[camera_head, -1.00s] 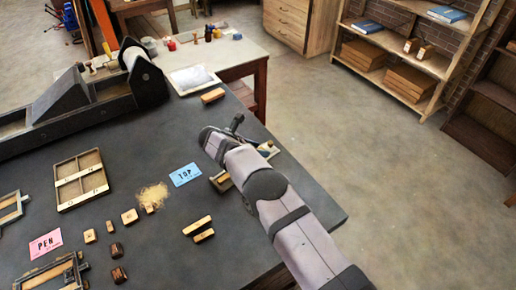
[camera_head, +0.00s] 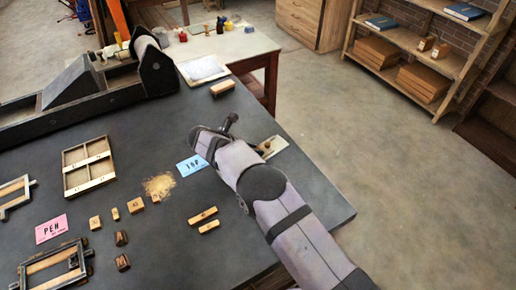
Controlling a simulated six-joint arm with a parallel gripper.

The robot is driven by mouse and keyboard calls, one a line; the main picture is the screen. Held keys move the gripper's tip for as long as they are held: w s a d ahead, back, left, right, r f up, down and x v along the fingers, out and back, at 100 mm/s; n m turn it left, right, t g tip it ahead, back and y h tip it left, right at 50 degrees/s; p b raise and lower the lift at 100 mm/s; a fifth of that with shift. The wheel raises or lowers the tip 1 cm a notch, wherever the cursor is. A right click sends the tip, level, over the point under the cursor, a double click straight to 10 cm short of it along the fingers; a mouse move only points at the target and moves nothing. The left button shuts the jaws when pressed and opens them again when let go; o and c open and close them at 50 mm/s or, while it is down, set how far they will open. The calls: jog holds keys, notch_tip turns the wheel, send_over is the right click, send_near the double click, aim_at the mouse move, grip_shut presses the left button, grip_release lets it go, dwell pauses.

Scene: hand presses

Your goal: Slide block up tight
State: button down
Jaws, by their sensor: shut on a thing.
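My arm reaches in from the lower right, its end over the bench beside the blue card marked TOP (camera_head: 193,165). Several small wooden letter blocks (camera_head: 134,206) stand in a slanting row left of centre. Two darker blocks (camera_head: 122,261) lie below that row. A metal frame with wooden bars (camera_head: 55,262) lies below the pink card (camera_head: 51,229), and another frame (camera_head: 15,195) is at the left edge. I cannot tell which block is meant.
A wooden compartment tray (camera_head: 88,165) lies left of centre. A pale plate (camera_head: 270,148) lies right of my arm. A long dark press (camera_head: 110,92) fills the back left. One wooden strip (camera_head: 222,88) lies near the far edge.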

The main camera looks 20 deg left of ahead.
jog(key=c, duration=1.6)
grip_release()
jog(key=shift+c, duration=0.2)
jog(key=shift+b+v, duration=1.5)
jog(key=shift+v, duration=2.15)
jog(key=shift+d, duration=0.1)
